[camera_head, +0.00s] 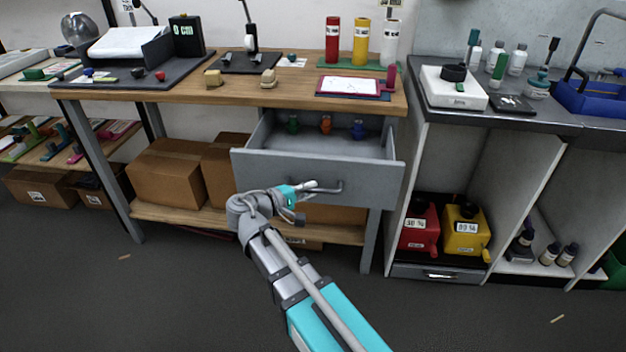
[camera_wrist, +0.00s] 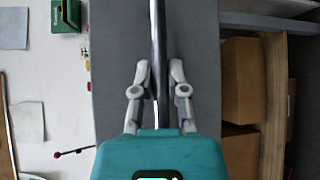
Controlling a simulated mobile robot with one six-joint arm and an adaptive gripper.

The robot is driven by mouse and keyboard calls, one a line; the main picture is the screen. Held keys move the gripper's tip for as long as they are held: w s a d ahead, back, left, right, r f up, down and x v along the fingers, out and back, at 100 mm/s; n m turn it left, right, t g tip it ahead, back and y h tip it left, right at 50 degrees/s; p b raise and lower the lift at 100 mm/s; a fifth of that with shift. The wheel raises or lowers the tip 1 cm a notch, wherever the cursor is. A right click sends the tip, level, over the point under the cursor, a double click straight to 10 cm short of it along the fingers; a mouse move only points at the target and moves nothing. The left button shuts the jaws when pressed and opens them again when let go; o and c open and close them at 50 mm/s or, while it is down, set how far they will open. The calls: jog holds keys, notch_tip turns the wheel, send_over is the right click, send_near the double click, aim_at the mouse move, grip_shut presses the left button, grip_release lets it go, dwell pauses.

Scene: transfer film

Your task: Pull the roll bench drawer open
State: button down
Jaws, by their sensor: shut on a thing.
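The roll bench (camera_head: 225,66) has a wooden top and grey legs. Its grey drawer (camera_head: 262,168) is pulled out, and its interior shows. Green, orange and blue small items stand inside at the back. The drawer's bar handle (camera_head: 340,187) is on the front panel. My gripper (camera_head: 322,187) is at that handle, shut on it. In the wrist view the handle (camera_wrist: 158,30) runs between the two fingers of my gripper (camera_wrist: 160,68), with the grey drawer front (camera_wrist: 112,80) behind. The fingers partly hide the handle in the head view.
Cardboard boxes (camera_head: 168,170) sit on the lower shelf (camera_head: 190,218) under the bench. Red, yellow and white rolls (camera_head: 361,42) stand on top. At the right, a grey cabinet (camera_head: 555,180) holds red and yellow containers (camera_head: 465,230). The dark floor in front is mostly clear.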

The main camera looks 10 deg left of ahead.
jog(key=shift+s, duration=0.4)
jog(key=c, duration=0.6)
grip_release()
jog(key=shift+w, duration=0.1)
jog(key=shift+c, duration=0.2)
